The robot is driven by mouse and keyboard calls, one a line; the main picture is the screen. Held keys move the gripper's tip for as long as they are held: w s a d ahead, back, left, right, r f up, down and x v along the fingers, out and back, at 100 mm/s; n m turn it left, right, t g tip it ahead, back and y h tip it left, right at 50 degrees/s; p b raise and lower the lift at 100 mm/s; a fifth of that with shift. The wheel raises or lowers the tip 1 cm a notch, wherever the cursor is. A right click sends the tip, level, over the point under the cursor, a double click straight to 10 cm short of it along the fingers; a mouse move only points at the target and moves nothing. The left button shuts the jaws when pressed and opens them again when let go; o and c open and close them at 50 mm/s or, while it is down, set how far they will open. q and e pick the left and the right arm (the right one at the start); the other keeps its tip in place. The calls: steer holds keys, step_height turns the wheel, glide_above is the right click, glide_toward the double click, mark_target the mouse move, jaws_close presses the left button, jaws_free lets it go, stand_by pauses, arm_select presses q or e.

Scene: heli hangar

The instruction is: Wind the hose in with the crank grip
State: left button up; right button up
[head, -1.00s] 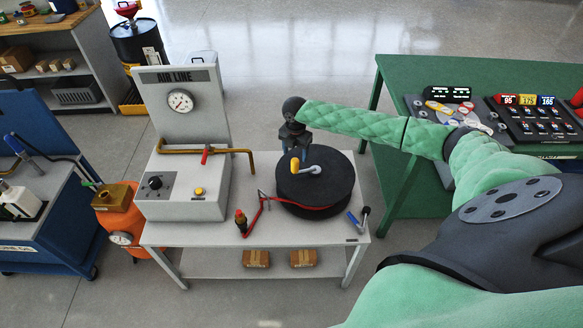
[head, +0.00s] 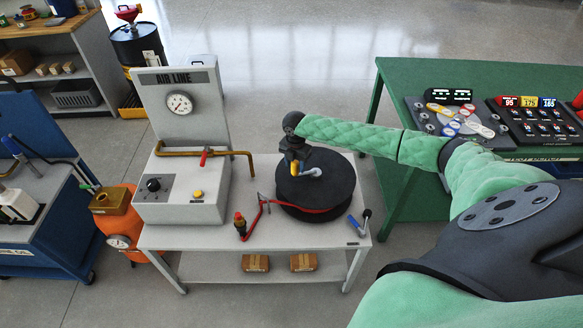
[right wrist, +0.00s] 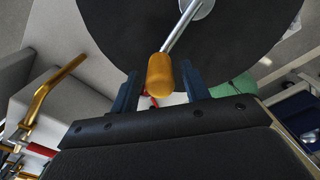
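The hose reel is a black drum (head: 330,190) on the grey cart, with a red hose (head: 307,209) around its lower edge. Its crank has a silver arm (head: 311,172) and a yellow grip (head: 294,168) at the left of the hub. My right gripper (head: 292,158) is over the reel's left side, at the grip. In the right wrist view the grip (right wrist: 160,75) lies between the two blue fingers (right wrist: 160,90), with narrow gaps on both sides. The fingers look open. My left gripper is out of view.
An air line box (head: 180,195) with a gauge panel (head: 180,100) stands left of the reel. The red hose end (head: 240,224) and a blue-handled tool (head: 357,224) lie at the cart's front. A green table (head: 405,75) is at the right.

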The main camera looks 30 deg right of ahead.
steer(key=c, duration=0.6)
steer(key=shift+o, duration=0.2)
steer(key=shift+w+d+b, duration=0.2)
steer(key=shift+w+d, duration=0.2)
steer(key=shift+w, duration=0.35)
steer(key=shift+w+d+b, duration=0.15)
steer(key=shift+w+d, duration=0.25)
steer(key=shift+w, duration=0.35)
steer(key=shift+w+d+b, duration=0.35)
steer(key=shift+w+d, duration=0.75)
steer(key=shift+d, duration=0.25)
